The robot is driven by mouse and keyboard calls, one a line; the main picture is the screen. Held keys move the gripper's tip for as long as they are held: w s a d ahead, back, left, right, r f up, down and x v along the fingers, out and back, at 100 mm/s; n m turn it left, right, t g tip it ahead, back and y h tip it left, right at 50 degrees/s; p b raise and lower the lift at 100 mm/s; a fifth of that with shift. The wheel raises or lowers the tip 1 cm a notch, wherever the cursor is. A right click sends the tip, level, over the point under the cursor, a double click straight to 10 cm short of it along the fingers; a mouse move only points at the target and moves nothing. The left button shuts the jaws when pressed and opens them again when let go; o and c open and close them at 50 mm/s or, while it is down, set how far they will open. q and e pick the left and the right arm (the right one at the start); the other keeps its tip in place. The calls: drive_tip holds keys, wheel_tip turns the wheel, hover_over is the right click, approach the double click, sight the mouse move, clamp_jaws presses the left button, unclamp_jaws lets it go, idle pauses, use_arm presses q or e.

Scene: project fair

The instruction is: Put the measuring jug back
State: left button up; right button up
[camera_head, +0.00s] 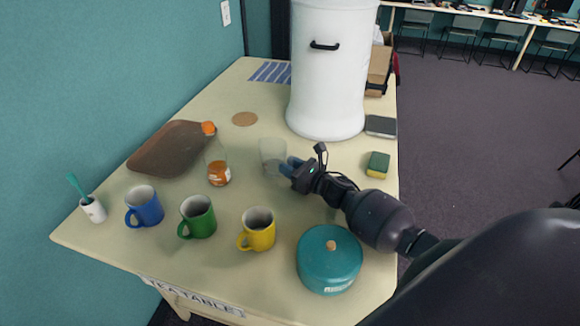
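A clear see-through vessel, which looks like the measuring jug (270,149), stands upright near the middle of the table, in front of the white urn. My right gripper (284,168) reaches in from the right and is at the jug's lower right side. Its fingertips overlap the jug in the picture. I cannot tell whether they touch it or are closed on it, as they are small and seen from behind. My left gripper is not in view.
A large white urn (326,75) stands behind the jug. A bottle with an orange cap (218,174), a brown tray (165,150) and a round cork mat (245,119) are to the left. Blue, green and yellow mugs (258,229) and a teal pot (328,262) line the front. A sponge (377,165) lies right.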

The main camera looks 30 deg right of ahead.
drive_tip(key=o, duration=0.3)
drive_tip(key=shift+r, duration=0.1)
drive_tip(key=shift+r, duration=0.15)
drive_tip(key=p+v, duration=0.1)
drive_tip(key=v, duration=1.1)
idle(0.3)
